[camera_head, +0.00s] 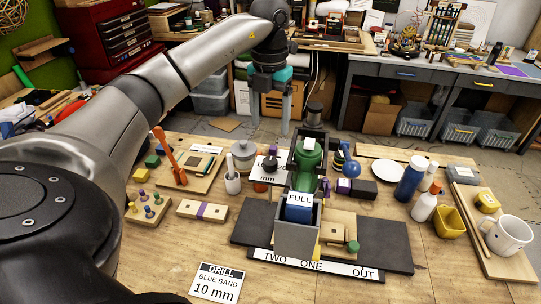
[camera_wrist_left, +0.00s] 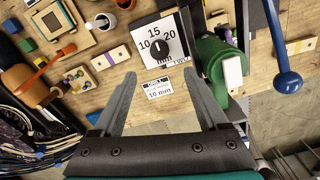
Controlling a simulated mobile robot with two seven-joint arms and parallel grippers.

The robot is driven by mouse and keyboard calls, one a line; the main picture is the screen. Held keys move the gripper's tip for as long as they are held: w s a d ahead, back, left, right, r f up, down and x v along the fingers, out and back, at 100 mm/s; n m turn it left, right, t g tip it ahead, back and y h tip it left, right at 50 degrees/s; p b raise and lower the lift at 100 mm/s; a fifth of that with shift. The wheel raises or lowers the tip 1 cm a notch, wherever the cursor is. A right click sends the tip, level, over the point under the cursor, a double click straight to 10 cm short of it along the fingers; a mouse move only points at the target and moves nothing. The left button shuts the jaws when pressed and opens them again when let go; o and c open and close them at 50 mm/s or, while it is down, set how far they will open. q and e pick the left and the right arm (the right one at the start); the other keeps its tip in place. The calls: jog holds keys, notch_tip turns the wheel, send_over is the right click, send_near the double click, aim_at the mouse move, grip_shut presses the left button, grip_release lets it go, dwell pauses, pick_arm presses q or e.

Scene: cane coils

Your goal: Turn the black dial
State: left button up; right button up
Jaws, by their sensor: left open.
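The black dial (camera_head: 270,165) sits on a white plate lettered "mm" beside the green machine on the table. In the left wrist view the dial (camera_wrist_left: 159,49) shows on its plate with the marks 10, 15 and 20; I cannot tell surely where its pointer stands. My left gripper (camera_head: 272,128) is open and empty, fingers pointing down, above and behind the dial. In the left wrist view its fingers (camera_wrist_left: 162,75) are spread apart, with the dial beyond the gap between them. My right gripper is not in view.
A card (camera_head: 217,284) reads "DRILL BLUE BAND 10 mm". The green machine (camera_head: 307,165) stands right of the dial, with a blue-knobbed lever (camera_head: 350,168) beyond. A white cup (camera_head: 232,182) and a grey pot (camera_head: 243,154) stand close left of the dial.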

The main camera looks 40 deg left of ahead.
aim_at(270, 161)
pick_arm(q)
notch_tip(270, 161, down, 12)
jog(key=shift+r+p, duration=0.15)
jog(key=shift+p, duration=0.65)
jog(key=shift+w, duration=0.1)
grip_shut()
